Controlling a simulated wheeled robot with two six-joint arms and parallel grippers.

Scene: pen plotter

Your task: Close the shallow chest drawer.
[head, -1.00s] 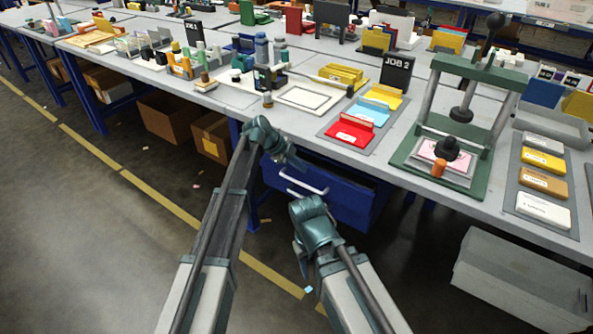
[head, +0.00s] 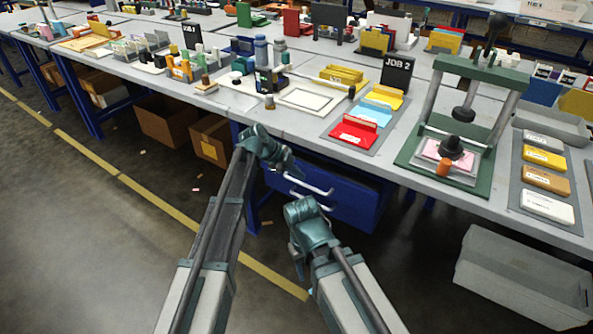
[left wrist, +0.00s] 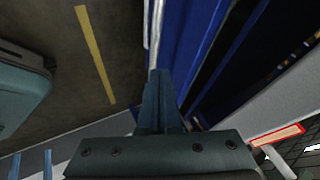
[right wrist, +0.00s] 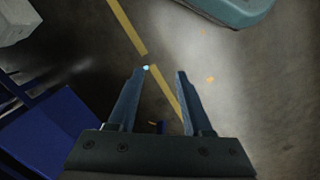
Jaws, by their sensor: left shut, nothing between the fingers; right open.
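The blue chest (head: 352,203) stands under the table edge, with two pale bar handles on its front. The upper handle (head: 312,187) belongs to the shallow drawer, and the lower handle is partly behind my right gripper. My left gripper (head: 290,172) is shut and empty, at the left end of the upper handle. In the left wrist view its closed fingers (left wrist: 160,85) are close to the blue drawer front (left wrist: 188,45) and handle (left wrist: 155,30); contact is unclear. A dark gap shows behind that front. My right gripper (right wrist: 155,75) is open and empty over the floor beside the chest.
The tabletop above holds a red card stack (head: 354,131), a green press (head: 455,130) and a JOB 2 sign (head: 396,75). Cardboard boxes (head: 165,121) sit under the table at left. A grey bin (head: 520,275) stands on the floor at right. The front floor is open.

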